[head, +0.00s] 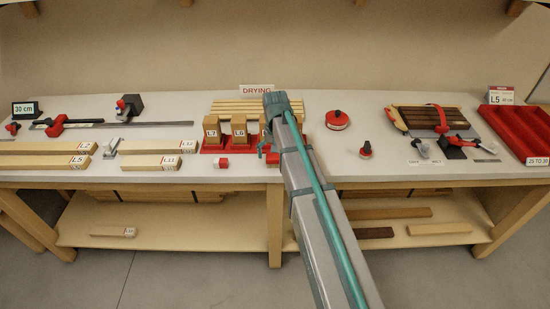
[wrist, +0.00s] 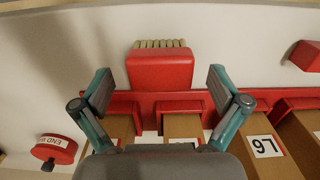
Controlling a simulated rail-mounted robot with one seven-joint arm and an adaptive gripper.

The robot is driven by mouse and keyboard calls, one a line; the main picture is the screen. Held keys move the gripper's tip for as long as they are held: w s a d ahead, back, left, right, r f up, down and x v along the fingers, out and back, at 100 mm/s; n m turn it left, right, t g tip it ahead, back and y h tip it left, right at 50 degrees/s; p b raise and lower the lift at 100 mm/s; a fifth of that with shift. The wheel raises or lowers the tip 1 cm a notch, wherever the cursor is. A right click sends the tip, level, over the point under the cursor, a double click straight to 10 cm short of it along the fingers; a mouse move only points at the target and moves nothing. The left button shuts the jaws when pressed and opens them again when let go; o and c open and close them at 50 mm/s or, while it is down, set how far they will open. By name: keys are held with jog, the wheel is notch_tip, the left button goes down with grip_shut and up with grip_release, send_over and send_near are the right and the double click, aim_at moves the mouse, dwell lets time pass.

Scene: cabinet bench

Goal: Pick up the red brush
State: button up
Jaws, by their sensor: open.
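The red brush (wrist: 160,70) lies in the upper middle of the wrist view, a red block with a row of pale bristles along its far edge. In the head view a small red piece (head: 273,159), apparently the brush, shows on the bench in front of the block rack, beside my arm. My gripper (wrist: 160,82) is open and empty, with its two teal-and-grey fingers spread on either side of the brush's near edge in the picture. I cannot tell how high the fingers are above it. In the head view my arm hides much of this area.
A red rack (wrist: 260,103) holding upright labelled wooden blocks (wrist: 262,148) stands close to the brush. Another red piece (wrist: 306,56) lies to the right in the wrist view. A round red tin (head: 337,120) stands right of my arm. Bare bench lies around (head: 320,165).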

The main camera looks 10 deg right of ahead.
jog(key=shift+f, duration=0.45)
jog(key=c, duration=1.2)
jog(key=shift+r, duration=0.1)
jog(key=shift+c, duration=0.2)
jog(key=shift+r, duration=0.7)
jog(key=s+r+b, duration=0.5)
jog(key=s+r, duration=0.6)
jog(key=s, duration=0.3)
jog(key=shift+r, duration=0.25)
